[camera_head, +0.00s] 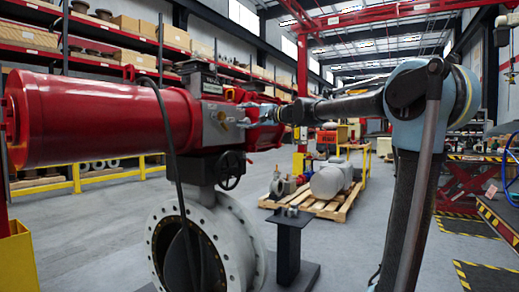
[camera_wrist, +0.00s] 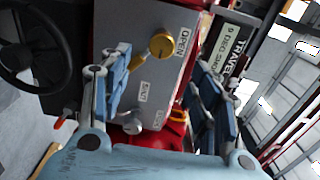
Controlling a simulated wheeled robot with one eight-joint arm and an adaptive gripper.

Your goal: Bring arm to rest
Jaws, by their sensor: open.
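The valve actuator (camera_head: 95,117), a large red cylinder with a grey control box (camera_head: 217,122), fills the left of the head view. My gripper (camera_head: 257,114) is at the box's right side, at the end of my arm. In the wrist view, the blue fingers of my gripper (camera_wrist: 160,78) are spread apart with nothing held between them. Past them is the grey panel (camera_wrist: 120,30) with a yellow knob (camera_wrist: 162,46) by an OPEN label and a silver knob (camera_wrist: 133,125) lower down. I cannot tell whether a finger touches the panel.
A black handwheel (camera_head: 231,170) and a large flanged valve body (camera_head: 207,245) sit below the actuator. A black cable hangs in front. A dark pedestal (camera_head: 289,240) stands on the floor. A pallet (camera_head: 318,202) with machine parts lies behind. Open floor shows around the pallet.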

